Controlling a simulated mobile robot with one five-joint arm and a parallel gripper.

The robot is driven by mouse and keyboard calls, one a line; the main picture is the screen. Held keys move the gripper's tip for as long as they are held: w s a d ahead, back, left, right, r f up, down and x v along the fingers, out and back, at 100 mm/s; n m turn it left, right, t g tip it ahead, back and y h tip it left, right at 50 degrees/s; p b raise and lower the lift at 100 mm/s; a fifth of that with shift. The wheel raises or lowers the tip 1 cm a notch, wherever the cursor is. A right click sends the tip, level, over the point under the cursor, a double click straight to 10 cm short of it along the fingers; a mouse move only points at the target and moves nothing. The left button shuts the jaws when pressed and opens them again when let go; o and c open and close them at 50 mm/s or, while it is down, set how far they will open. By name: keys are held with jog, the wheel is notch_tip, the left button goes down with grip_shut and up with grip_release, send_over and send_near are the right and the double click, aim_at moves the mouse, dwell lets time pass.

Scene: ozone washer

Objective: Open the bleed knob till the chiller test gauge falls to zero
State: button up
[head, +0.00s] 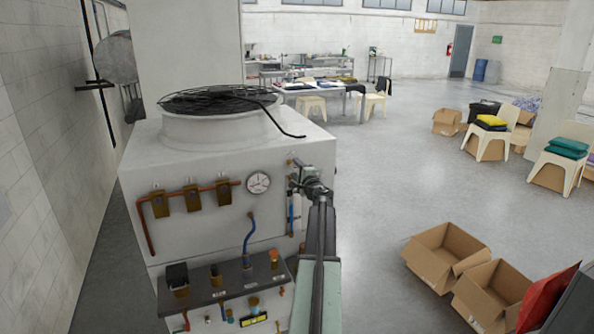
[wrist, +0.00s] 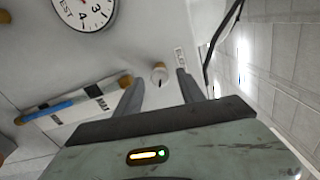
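The test gauge (head: 258,182) is a round white dial on the chiller's (head: 225,150) front panel. Part of it shows upside down in the wrist view (wrist: 88,8), cut off by the top edge; I cannot read its needle. In the head view my gripper (head: 303,179) is at the panel, right of the gauge, and the knob is hidden.
A sight tube with a blue fill and a MAX mark (wrist: 70,105) is left of my fingers in the wrist view. Copper pipe with brass valves (head: 192,198) runs left of the gauge. Open cardboard boxes (head: 443,252) stand on the floor at right; the middle floor is clear.

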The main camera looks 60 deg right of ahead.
jog(key=v, duration=0.8)
jog(key=shift+w, duration=0.2)
